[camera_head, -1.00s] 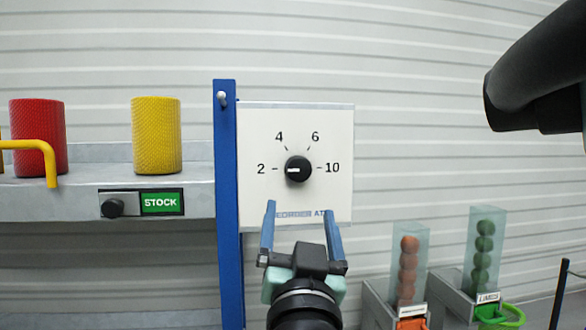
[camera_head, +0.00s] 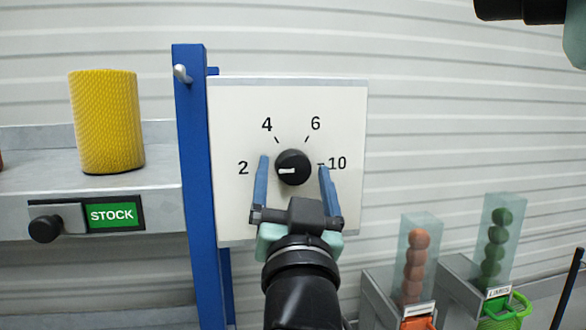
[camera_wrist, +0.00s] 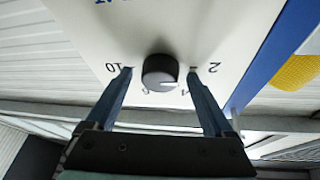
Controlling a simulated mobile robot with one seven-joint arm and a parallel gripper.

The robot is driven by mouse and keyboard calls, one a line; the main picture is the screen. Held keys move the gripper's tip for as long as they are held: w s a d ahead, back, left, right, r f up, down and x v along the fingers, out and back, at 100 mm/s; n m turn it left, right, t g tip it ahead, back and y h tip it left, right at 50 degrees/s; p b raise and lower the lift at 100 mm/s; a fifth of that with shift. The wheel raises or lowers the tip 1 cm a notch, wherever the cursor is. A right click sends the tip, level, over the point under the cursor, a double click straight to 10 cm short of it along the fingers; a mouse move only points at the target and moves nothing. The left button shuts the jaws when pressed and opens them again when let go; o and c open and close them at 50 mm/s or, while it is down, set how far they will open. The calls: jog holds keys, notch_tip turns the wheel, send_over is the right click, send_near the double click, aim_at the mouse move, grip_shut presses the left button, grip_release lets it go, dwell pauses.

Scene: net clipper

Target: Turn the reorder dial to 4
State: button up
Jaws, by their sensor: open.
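The reorder dial (camera_head: 293,167) is a black round knob on a white panel (camera_head: 232,110) marked 2, 4, 6 and 10. Its white pointer line points left, toward the 2. My gripper (camera_head: 293,162) is open, with one blue finger on each side of the dial in the head view. In the wrist view, the dial (camera_wrist: 160,72) sits between and beyond the fingertips of my gripper (camera_wrist: 158,72), with a gap on both sides. The panel's lower lettering is hidden behind my gripper in the head view.
A blue post (camera_head: 196,180) with a peg stands at the panel's left. A shelf with a yellow roll (camera_head: 107,122) and a STOCK sign (camera_head: 112,215) is further left. Clear tubes of orange balls (camera_head: 415,265) and green balls (camera_head: 497,238) stand at lower right.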

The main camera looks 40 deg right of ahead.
jog(key=shift+s+a+r, duration=0.1)
jog(key=shift+s+a, duration=0.15)
jog(key=shift+s, duration=0.05)
jog(key=shift+c, duration=1.8)
jog(key=c, duration=1)
jog(key=shift+m, duration=0.3)
jog(key=shift+w+m+g+h+b, duration=0.1)
jog(key=shift+m+g+h+b, duration=0.3)
jog(key=shift+m+g+b, duration=0.6)
jog(key=m+g, duration=0.1)
jog(key=m, duration=0.1)
jog(key=m+b, duration=0.1)
jog(key=m, duration=0.2)
jog(key=shift+a+g+h, duration=0.1)
jog(key=shift+g+h, duration=0.3)
jog(key=m+g, duration=0.1)
jog(key=m, duration=0.3)
jog(key=m+g+b, duration=0.1)
jog(key=m, duration=0.1)
jog(key=shift+r+m+g+y, duration=0.25)
jog(key=shift+m+g+y, duration=0.05)
